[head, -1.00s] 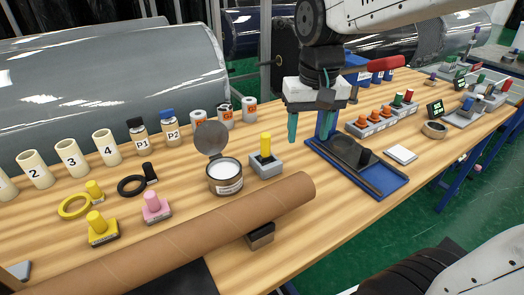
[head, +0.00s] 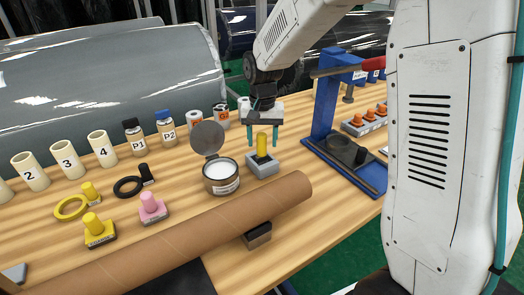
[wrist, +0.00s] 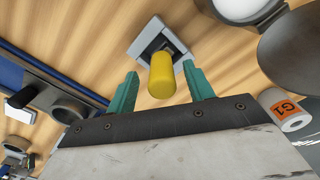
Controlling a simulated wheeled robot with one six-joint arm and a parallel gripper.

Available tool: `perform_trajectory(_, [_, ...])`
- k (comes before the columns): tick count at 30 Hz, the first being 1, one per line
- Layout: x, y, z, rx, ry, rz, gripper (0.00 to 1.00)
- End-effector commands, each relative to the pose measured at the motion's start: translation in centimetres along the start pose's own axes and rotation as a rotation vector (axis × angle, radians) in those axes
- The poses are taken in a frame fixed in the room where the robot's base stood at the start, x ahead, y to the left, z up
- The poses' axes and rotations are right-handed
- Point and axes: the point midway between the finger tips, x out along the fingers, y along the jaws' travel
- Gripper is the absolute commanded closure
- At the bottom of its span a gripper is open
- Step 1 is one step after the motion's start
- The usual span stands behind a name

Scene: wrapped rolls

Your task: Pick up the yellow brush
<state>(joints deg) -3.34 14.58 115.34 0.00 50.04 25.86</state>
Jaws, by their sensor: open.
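The yellow brush (head: 262,145) shows as an upright yellow handle in a small grey block-shaped holder (head: 263,168) on the wooden table; its lower end is hidden in the holder. My gripper (head: 263,138) is open and points down, with one green finger on each side of the handle's upper part. In the wrist view the yellow handle (wrist: 161,75) lies between the two spread fingers of my gripper (wrist: 160,82), with a visible gap on both sides. The holder (wrist: 158,38) shows beyond it.
An open tin (head: 221,178) with its lid raised stands close left of the holder. A long cardboard roll (head: 200,228) lies in front. A blue press stand (head: 323,105) is to the right. Yellow and pink stamps (head: 152,208) and numbered cups stand at the left.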

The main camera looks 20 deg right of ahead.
Motion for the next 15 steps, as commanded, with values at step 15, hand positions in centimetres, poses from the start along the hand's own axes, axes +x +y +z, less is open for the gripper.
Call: perform_trajectory(15, [3.3, -0.2, 0.0, -0.001, -0.001, 0.0, 0.51])
